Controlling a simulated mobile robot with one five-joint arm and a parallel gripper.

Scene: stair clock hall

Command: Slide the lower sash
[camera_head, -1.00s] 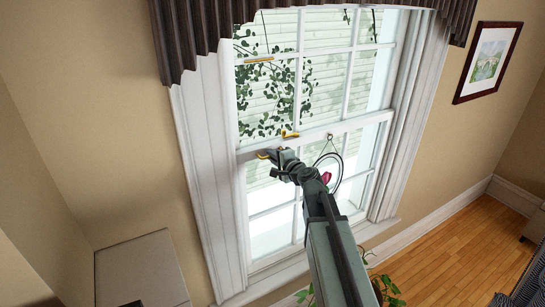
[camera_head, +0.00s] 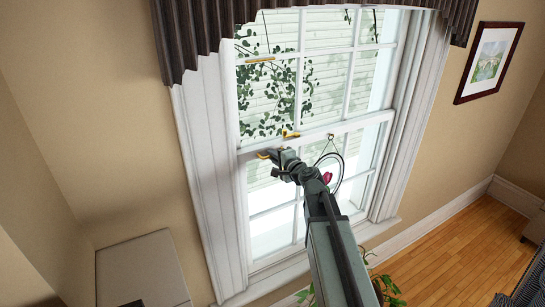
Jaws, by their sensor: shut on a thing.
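The white lower sash (camera_head: 360,137) fills the lower half of the window, with its top rail at the height of the upper sash's bottom rail. A brass catch (camera_head: 290,134) sits on the meeting rail. My gripper (camera_head: 270,156) is at the left part of the lower sash's top rail, just below the catch. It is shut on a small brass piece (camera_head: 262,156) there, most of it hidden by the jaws. My arm covers part of the lower panes.
A dark pleated valance (camera_head: 190,45) hangs above the window. A hanging ring (camera_head: 337,170) and a pink flower are right of my arm. A green plant (camera_head: 385,288) is below. A grey cabinet (camera_head: 140,268) stands lower left; wood floor (camera_head: 450,258) lies right.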

